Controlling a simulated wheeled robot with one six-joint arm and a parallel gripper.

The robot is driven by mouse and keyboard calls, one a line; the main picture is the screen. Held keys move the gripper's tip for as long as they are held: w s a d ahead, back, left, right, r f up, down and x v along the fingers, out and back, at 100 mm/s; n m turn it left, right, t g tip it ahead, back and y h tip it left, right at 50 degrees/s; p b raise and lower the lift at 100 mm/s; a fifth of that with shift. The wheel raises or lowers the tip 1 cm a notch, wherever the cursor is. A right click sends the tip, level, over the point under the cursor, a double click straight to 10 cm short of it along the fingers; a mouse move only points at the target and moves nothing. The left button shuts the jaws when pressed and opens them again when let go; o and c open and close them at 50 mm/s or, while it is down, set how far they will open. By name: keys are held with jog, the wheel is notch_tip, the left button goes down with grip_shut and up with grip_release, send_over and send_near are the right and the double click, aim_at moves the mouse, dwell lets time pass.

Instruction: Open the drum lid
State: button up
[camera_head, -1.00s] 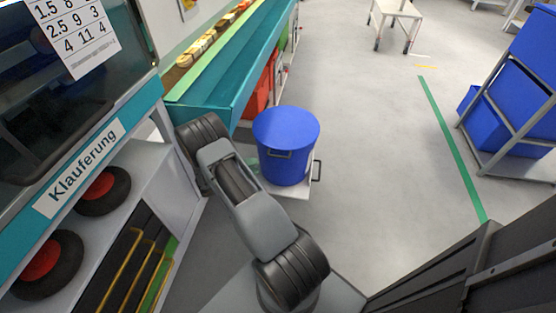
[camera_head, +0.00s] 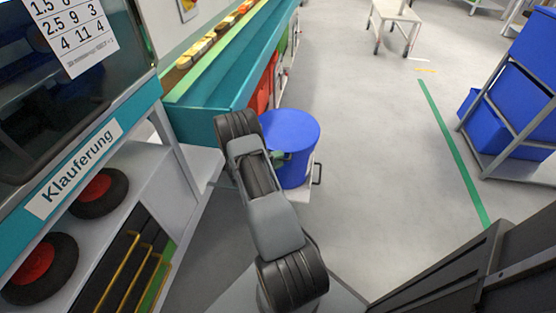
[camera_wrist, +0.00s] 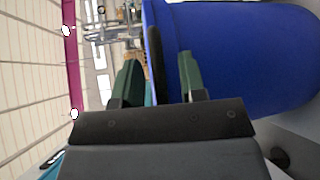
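A dark handle (camera_wrist: 155,60) shows at the drum's edge. My gripper (camera_wrist: 158,72) is open, with one green finger on each side of the handle, which appears to lie between them. I cannot tell whether the fingers touch it. In the head view my arm hides the drum's left side and most of the gripper.
The drum sits on a light base with a dark handle (camera_head: 318,173) at its right. A teal workbench (camera_head: 200,120) runs behind and left of it. The floor to the right is clear up to a blue-bin rack (camera_head: 510,120).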

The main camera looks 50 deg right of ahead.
grip_shut()
dwell(0.5)
